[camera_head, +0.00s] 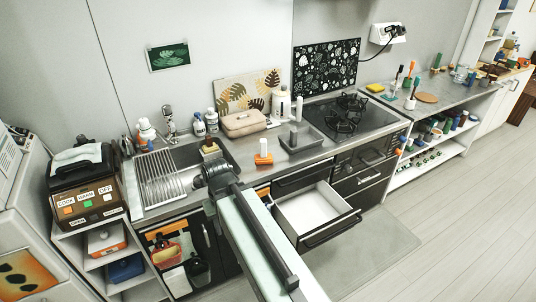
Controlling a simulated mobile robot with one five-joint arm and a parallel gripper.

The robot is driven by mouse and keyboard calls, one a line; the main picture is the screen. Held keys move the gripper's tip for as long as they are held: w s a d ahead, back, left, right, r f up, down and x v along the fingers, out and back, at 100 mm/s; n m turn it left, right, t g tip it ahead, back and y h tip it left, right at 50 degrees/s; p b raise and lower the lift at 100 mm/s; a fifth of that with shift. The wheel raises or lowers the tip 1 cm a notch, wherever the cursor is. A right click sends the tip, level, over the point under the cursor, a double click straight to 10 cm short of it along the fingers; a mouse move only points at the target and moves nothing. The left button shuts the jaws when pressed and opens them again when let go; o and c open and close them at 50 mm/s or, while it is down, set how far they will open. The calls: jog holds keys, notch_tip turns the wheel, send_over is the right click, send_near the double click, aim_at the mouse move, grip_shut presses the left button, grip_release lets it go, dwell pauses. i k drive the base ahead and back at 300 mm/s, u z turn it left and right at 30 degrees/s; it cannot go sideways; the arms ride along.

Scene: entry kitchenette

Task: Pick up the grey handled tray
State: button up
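My arm reaches in from the bottom of the head view. Its dark end, my gripper (212,172), is near the counter's front edge by the sink, to the left of the tray and apart from it. The fingers are too small and dark to tell open from shut, and I see nothing clearly held.
A white-handled orange object (264,157) stands on the counter between my gripper and the tray. A beige case (243,123) lies behind it. An open white drawer (312,211) juts out below the tray. The sink rack (160,177) is at left.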

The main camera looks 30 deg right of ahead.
aim_at(296, 141)
jog(key=u, duration=0.15)
jog(key=i, duration=1.05)
jog(key=z, duration=0.15)
jog(key=k, duration=0.85)
jog(key=z, duration=0.2)
jog(key=i, duration=0.85)
